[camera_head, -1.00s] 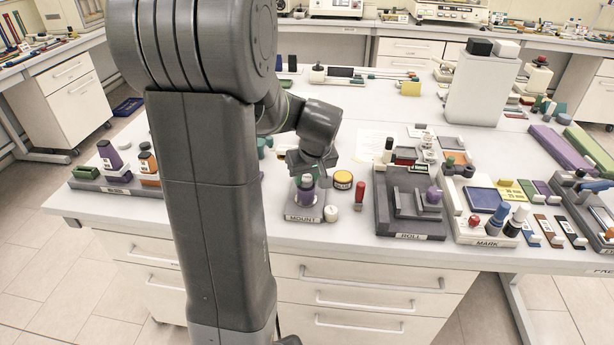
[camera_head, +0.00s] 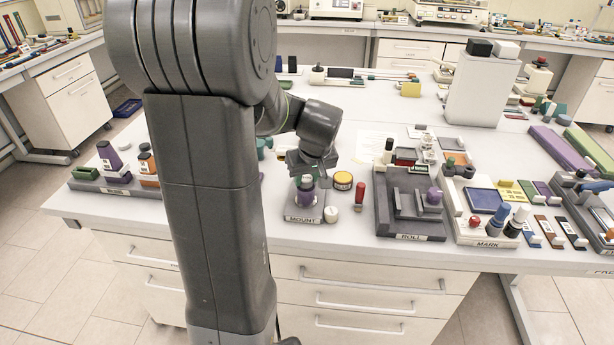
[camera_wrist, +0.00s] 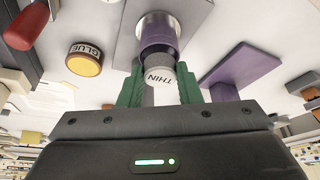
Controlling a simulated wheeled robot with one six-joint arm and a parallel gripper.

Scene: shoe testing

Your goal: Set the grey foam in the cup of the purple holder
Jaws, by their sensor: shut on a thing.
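The purple holder (camera_head: 306,197) stands upright on the grey mount plate (camera_head: 294,215) at the table's front edge. It also shows in the wrist view (camera_wrist: 158,42), with a silvery base. A pale grey cylinder marked THIN (camera_wrist: 160,72), which I take for the grey foam, is in line with the holder's top. My gripper (camera_wrist: 161,82) is shut on it, with a green finger on each side. In the head view my gripper (camera_head: 308,172) is directly above the holder. I cannot tell whether the foam's hidden lower end is inside the cup or just above it.
A yellow-topped glue pot (camera_head: 343,180), a red-handled tool (camera_head: 360,192) and a small white knob (camera_head: 331,213) stand close to the right of the holder. A grey roll stand (camera_head: 410,222) is farther right. A purple block (camera_wrist: 242,72) shows in the wrist view.

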